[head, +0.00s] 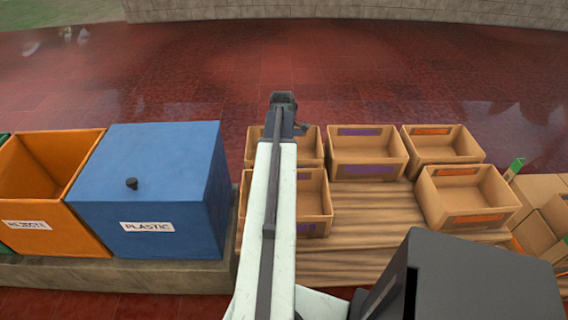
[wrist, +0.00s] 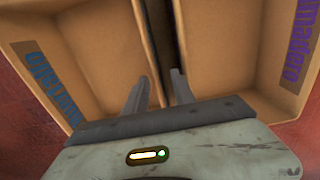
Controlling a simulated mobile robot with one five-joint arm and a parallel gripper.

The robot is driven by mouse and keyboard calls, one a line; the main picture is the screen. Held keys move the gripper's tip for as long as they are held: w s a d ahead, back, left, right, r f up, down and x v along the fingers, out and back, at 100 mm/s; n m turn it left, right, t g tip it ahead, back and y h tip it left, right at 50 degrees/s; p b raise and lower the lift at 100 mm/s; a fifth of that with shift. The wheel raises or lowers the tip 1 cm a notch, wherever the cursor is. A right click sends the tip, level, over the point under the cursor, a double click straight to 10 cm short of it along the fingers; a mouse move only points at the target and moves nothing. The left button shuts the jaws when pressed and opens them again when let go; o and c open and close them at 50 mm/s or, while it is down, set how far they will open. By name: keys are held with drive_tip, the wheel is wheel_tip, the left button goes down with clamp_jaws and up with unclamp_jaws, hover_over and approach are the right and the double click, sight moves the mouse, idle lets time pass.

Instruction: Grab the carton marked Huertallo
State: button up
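In the wrist view, an open cardboard carton with a blue label (wrist: 48,85) is on the left. Its lettering is steeply angled and too blurred for me to read surely as Huertallo. A second carton (wrist: 235,60), with a purple label ending in "rmadero", is on the right, with a dark narrow gap between them. My gripper (wrist: 160,88) is open, its two fingers apart near the facing walls of both cartons. I see nothing gripped. In the head view, my gripper (head: 287,112) is over the far left cartons, its fingers hidden. No label reads clearly there.
Several open cartons stand on a slatted wooden pallet (head: 375,213), with bare slats in the middle. A blue PLASTIC bin (head: 150,180) and an orange bin (head: 50,180) stand left on a stone ledge. More cartons (head: 540,215) are at the right edge. Red tiled floor lies behind.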

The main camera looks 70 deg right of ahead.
drive_tip(key=f+b, duration=0.3)
drive_tip(key=d+f+b, duration=0.1)
drive_tip(key=f+b, duration=0.1)
drive_tip(key=shift+s+f, duration=0.1)
drive_tip(key=shift+s, duration=0.3)
clamp_jaws()
idle(1.0)
